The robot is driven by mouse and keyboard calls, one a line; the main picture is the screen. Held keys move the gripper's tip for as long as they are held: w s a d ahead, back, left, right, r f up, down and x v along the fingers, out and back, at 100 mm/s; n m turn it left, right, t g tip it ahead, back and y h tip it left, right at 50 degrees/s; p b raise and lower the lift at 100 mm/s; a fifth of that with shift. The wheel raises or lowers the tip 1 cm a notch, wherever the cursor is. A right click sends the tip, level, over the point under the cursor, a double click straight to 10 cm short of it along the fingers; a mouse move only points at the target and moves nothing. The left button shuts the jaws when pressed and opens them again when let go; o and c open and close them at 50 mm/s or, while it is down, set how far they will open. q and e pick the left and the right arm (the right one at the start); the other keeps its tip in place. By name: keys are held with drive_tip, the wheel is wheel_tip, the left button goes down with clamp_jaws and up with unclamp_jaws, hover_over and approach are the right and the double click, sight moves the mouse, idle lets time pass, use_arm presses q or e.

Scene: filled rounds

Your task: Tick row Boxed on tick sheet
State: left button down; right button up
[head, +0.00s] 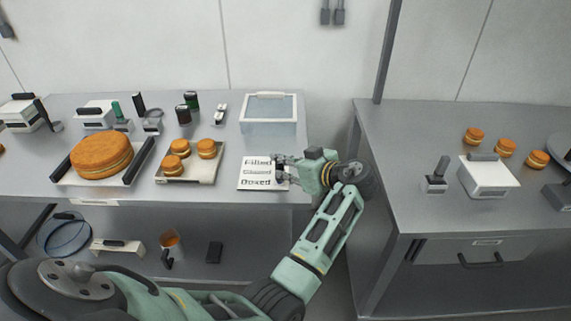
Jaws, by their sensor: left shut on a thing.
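The white tick sheet (247,184) lies flat near the front right of the left bench. It carries rows of black print; the top one reads Filled and the bottom one Boxed, and the middle one is too small to read. My left gripper (284,170) is at the sheet's right edge, pointing left, with its fingers over or beside the row ends. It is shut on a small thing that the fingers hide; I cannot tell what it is. No tick mark can be made out on the sheet. My right gripper is not in view.
A clear lidded box (269,128) stands behind the sheet. Left of it are a tray (200,177) with small filled rounds and a large round cake (101,155). A gap separates this bench from the right bench (400,160), which carries more rounds and a white device (489,178).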

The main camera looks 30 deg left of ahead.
use_arm(q)
drive_tip(key=shift+s+f, duration=0.1)
drive_tip(key=shift+f, duration=0.1)
wheel_tip(320, 180, up, 7)
drive_tip(key=p, duration=0.3)
drive_tip(key=shift+r+p, duration=0.15)
drive_tip(key=shift+p, duration=0.2)
idle(0.4)
idle(0.5)
